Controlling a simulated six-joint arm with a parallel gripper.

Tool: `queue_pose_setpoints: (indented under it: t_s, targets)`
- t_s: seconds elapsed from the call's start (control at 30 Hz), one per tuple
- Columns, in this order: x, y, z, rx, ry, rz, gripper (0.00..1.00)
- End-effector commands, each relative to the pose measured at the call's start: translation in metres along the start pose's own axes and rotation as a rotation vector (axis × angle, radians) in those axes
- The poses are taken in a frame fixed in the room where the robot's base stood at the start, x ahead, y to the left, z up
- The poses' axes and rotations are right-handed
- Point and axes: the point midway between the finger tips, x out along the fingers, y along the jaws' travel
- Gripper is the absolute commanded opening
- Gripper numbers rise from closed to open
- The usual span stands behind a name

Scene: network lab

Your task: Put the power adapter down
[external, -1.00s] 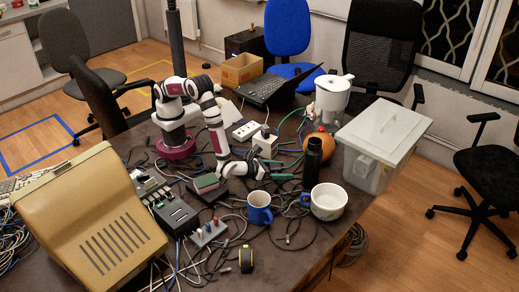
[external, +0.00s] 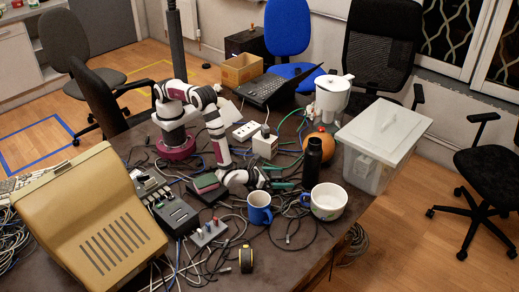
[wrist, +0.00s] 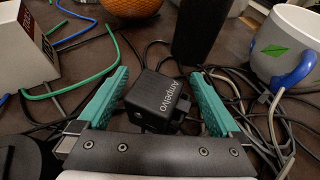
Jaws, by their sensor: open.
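The power adapter (wrist: 160,97) is a small black box with white lettering. In the wrist view it sits among dark cables on the table, between the two teal fingers of my gripper (wrist: 160,98). The fingers are apart, with a gap showing on either side of the adapter. In the external view my gripper (external: 281,184) is low over the table, left of the black bottle and behind the blue mug. I cannot make out the adapter clearly there.
The blue mug (external: 259,207), white mug (external: 327,203) and black bottle (external: 312,162) stand near my gripper. Loose cables cover much of the table. A clear storage bin (external: 378,150) stands at the right.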

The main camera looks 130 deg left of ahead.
Motion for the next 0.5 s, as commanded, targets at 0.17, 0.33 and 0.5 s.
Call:
queue_pose_setpoints:
  t_s: [0.17, 0.33, 0.5]
  targets:
    - [-0.035, -0.001, -0.001, 0.003, 0.000, -0.005, 1.00]
    - [-0.075, -0.002, 0.000, 0.002, 0.000, -0.006, 1.00]
    - [-0.106, -0.001, 0.000, 0.001, 0.000, -0.004, 1.00]
